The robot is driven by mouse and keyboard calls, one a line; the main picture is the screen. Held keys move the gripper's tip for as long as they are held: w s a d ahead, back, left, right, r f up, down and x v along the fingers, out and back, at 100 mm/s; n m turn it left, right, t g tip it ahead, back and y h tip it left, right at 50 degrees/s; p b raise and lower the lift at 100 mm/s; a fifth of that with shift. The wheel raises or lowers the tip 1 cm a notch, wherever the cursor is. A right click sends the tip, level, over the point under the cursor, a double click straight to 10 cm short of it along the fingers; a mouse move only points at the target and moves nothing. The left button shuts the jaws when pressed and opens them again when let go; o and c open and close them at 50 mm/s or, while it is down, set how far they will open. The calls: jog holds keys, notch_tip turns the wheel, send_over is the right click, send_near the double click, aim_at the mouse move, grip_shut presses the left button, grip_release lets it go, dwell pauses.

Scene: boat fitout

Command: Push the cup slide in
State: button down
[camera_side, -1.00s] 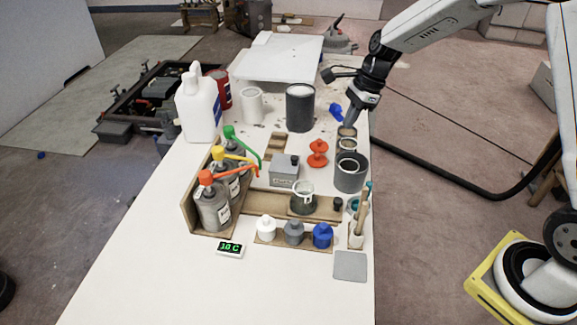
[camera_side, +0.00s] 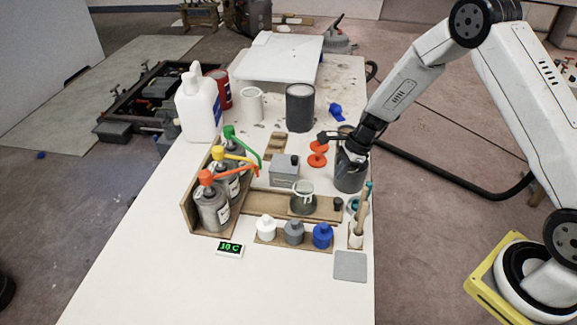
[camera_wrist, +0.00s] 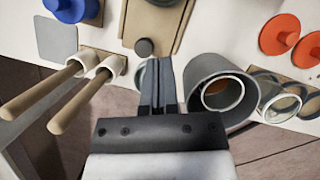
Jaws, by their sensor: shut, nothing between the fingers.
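The cup slide (camera_side: 262,207) is a flat wooden strip on the white table, with a dark round knob (camera_side: 338,204) at its right end. A clear cup with a dark grey lower part (camera_side: 303,198) stands on the slide. In the wrist view the slide's end (camera_wrist: 153,28) and the knob (camera_wrist: 145,47) show just beyond my fingertips. My gripper (camera_wrist: 157,64) is shut and empty, close to the knob but seemingly apart from it. In the side view my gripper (camera_side: 350,153) is by the dark grey cylinder, with its fingertips hard to make out.
The dark grey cylinder (camera_wrist: 218,92) stands right beside my fingers. Brushes with wooden handles (camera_wrist: 72,98) stand on the other side. Small bottles (camera_side: 294,233) line the slide's front, and pump bottles (camera_side: 212,207) stand at left.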

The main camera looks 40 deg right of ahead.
aim_at(298, 185)
jog(key=shift+f, duration=0.15)
jog(key=shift+x, duration=4.85)
jog(key=shift+a, duration=0.1)
jog(key=w+a, duration=0.6)
jog(key=shift+w+a, duration=0.2)
jog(key=shift+a, duration=0.05)
jog(key=shift+d, duration=0.1)
jog(key=shift+v, duration=5)
